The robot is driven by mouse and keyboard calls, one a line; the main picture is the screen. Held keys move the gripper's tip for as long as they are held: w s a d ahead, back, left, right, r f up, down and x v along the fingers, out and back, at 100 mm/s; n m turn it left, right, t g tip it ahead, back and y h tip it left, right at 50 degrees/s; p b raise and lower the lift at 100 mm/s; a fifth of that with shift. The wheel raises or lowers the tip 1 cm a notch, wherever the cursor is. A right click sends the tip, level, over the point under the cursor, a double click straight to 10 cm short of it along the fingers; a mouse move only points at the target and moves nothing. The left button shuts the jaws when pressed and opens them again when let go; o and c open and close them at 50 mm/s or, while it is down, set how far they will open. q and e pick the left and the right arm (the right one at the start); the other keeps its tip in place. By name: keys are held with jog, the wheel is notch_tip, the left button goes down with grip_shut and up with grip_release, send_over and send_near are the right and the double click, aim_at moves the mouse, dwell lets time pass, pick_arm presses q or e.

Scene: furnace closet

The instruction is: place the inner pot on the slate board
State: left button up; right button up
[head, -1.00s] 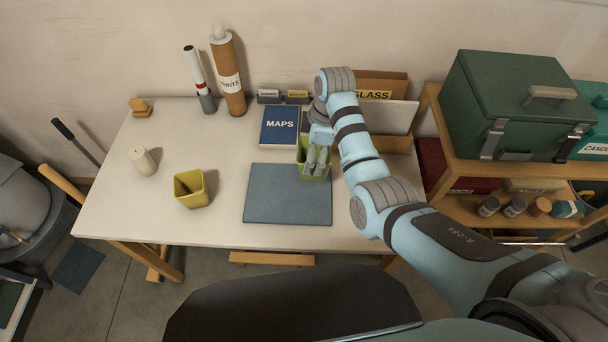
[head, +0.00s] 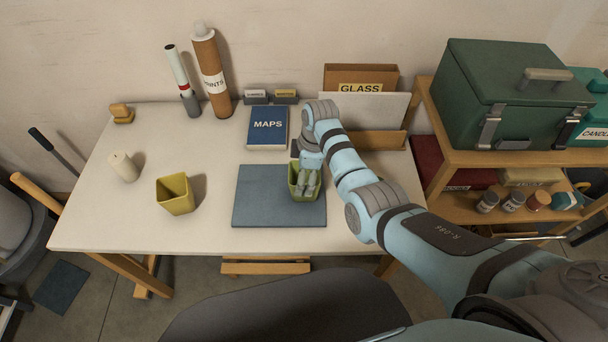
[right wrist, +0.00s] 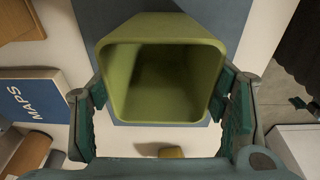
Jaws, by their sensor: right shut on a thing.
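A green, square, open-topped pot (head: 303,197) is in my right gripper (head: 308,181), over the right part of the slate board (head: 262,200). I cannot tell whether the pot touches the board. In the right wrist view the pot (right wrist: 160,85) fills the middle, its opening toward the camera, with a finger at each side. The board (right wrist: 90,25) shows behind it. A second, mustard-yellow pot (head: 174,196) stands apart on the table, left of the board. My left gripper is not in view.
On the white table (head: 120,225) are a blue MAPS book (head: 267,128) behind the board, a candle (head: 124,167) at left and tubes (head: 211,75) at the back. File holders (head: 362,78) stand back right. A shelf with a green box (head: 510,95) is at right.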

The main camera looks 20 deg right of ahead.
jog(key=o, duration=1.1)
jog(key=shift+w, duration=0.1)
jog(key=shift+o, duration=1)
notch_tip(320, 180, up, 12)
jog(key=d+p, duration=0.1)
jog(key=p, duration=0.2)
jog(key=shift+s+d+r, duration=0.15)
jog(key=shift+s+d, duration=0.2)
